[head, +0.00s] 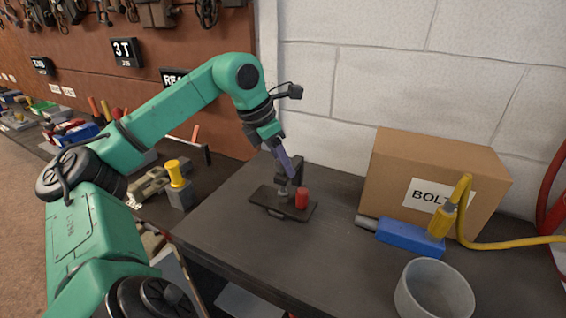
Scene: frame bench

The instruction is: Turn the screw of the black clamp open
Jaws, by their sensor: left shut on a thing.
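The black clamp (297,162) stands upright on a dark base plate (266,199) on the grey bench, near the wall. A small red cylinder (302,198) stands on the plate at the clamp's right side. My left gripper (291,172) reaches down from the upper left, its fingers in front of the clamp's upper part. It is shut on the clamp's screw, which the fingers mostly hide. How far the screw is turned cannot be seen. My right gripper is not in view.
A cardboard box (390,170) stands at the back right, with a blue tool (410,237) and a yellow hose (500,244) before it. A grey bowl (434,292) sits at the front right. A yellow-topped item (178,175) is left. The bench front is clear.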

